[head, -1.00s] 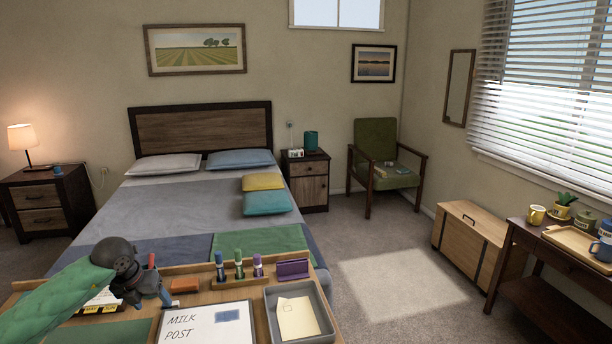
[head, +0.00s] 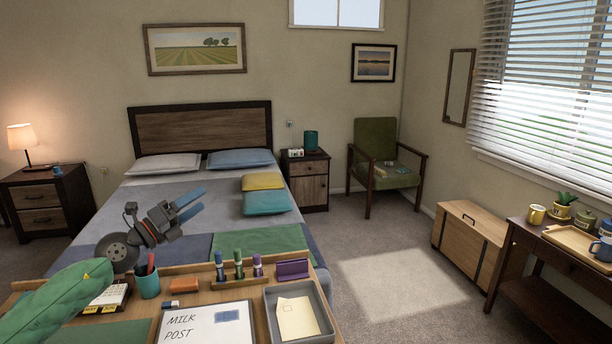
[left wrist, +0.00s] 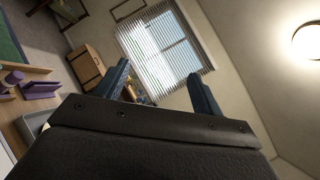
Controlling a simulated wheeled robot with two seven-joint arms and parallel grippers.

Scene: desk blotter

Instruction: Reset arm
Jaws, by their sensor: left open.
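My left gripper (head: 191,204) is raised above the desk (head: 210,293) at the lower left of the head view, in front of the bed. Its two blue fingers are apart with nothing between them, and they point up and to the right. In the left wrist view the same two fingers (left wrist: 162,82) stand apart and empty against the window and wall. My left arm is in a green sleeve at the lower left. My right gripper does not show in either view.
A teal cup (head: 148,283) with pens stands below the gripper. Nearby are an orange block (head: 184,285), several upright markers (head: 239,265), a purple holder (head: 292,270), a whiteboard reading MILK POST (head: 205,328) and a grey tray (head: 326,321) with an envelope. Air above the desk is clear.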

